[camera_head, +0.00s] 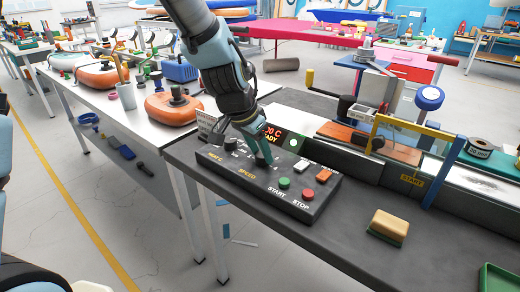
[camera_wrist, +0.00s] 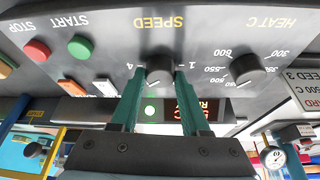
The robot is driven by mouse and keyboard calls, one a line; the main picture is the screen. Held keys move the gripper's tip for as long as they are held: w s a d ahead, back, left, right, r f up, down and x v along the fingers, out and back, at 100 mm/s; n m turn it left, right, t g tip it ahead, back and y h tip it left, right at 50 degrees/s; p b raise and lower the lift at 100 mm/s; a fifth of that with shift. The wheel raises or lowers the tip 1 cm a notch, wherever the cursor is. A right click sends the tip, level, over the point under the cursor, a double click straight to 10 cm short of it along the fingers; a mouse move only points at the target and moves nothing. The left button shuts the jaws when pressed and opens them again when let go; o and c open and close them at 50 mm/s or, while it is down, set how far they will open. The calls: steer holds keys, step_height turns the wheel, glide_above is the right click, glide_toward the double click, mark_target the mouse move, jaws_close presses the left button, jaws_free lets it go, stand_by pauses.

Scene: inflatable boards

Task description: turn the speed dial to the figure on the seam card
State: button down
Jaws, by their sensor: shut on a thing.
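The speed dial (camera_wrist: 159,68) is a dark knob above the yellow word SPEED on the sloped control panel (camera_head: 228,172). My gripper (camera_wrist: 160,72) is shut on it, one green finger on each side; the gripper also shows in the head view (camera_head: 260,158), where its fingers mostly cover the dial. In the upside-down wrist view a 4 and a 1 show beside the dial; the figures between them are hidden. A white mark shows on the knob, but its exact figure is unclear. The seam card (camera_wrist: 304,88), cut off at the right edge, shows "ED 3" and "500 C".
The heat dial (camera_wrist: 245,69) is close beside the speed dial. Green START (camera_head: 284,183) and red STOP (camera_head: 308,194) buttons and white and orange switches are on the panel. A lit red display (camera_head: 272,135) and green lamp stand behind.

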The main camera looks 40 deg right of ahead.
steer(key=n+p, duration=0.1)
steer(key=n+t+p, duration=0.1)
steer(key=shift+s+r+n+y+p, duration=0.2)
steer(key=shift+n+y+p, duration=0.1)
steer(key=shift+n+p, duration=0.1)
steer(key=shift+f+n+t+p, duration=0.15)
steer(key=shift+n+t+p, duration=0.15)
steer(key=shift+n+p, duration=0.45)
steer(key=shift+w+f, duration=0.1)
steer(key=shift+c, duration=1.9)
jaws_free()
steer(key=v, duration=1.1)
